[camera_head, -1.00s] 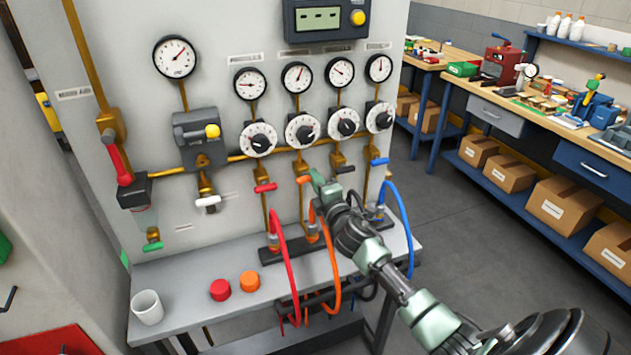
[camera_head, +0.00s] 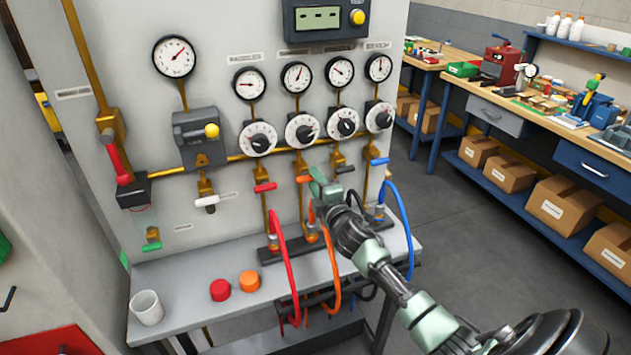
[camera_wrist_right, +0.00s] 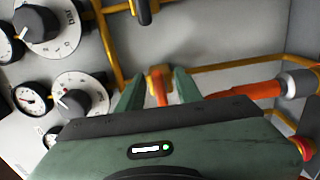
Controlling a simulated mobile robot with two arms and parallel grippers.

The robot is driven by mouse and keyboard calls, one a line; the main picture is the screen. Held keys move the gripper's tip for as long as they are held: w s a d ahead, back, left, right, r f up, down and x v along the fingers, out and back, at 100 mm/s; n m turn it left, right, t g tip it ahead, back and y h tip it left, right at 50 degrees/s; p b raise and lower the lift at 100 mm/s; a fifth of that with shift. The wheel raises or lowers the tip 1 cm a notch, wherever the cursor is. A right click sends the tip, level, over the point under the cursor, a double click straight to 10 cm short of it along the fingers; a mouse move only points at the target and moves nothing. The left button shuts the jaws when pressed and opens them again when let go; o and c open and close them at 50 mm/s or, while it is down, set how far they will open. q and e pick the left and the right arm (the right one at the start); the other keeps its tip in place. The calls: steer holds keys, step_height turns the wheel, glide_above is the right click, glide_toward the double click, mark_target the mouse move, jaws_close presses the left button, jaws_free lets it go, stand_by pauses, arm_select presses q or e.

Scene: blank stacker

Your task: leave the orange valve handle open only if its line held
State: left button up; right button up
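The orange valve handle (camera_head: 303,179) sits on the second small line from the left on the grey panel. It lies crosswise to its brass pipe, partly hidden by my right gripper (camera_head: 318,186). In the right wrist view, the orange handle (camera_wrist_right: 157,90) shows between the two green fingers (camera_wrist_right: 157,92) of my right gripper, with gaps on both sides. The gripper is open around it. The gauge (camera_head: 297,77) above the orange line has its needle pointing up and slightly right. The orange hose (camera_head: 334,265) hangs below that line. My left gripper is not in view.
The red handle (camera_head: 265,187) and black handle (camera_head: 345,169) flank the orange one; a blue handle (camera_head: 379,161) is farther right. Dials and gauges sit above.

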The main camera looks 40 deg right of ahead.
steer(key=b+v, duration=0.1)
steer(key=v, duration=0.6)
steer(key=shift+s, duration=0.4)
steer(key=shift+a, duration=0.1)
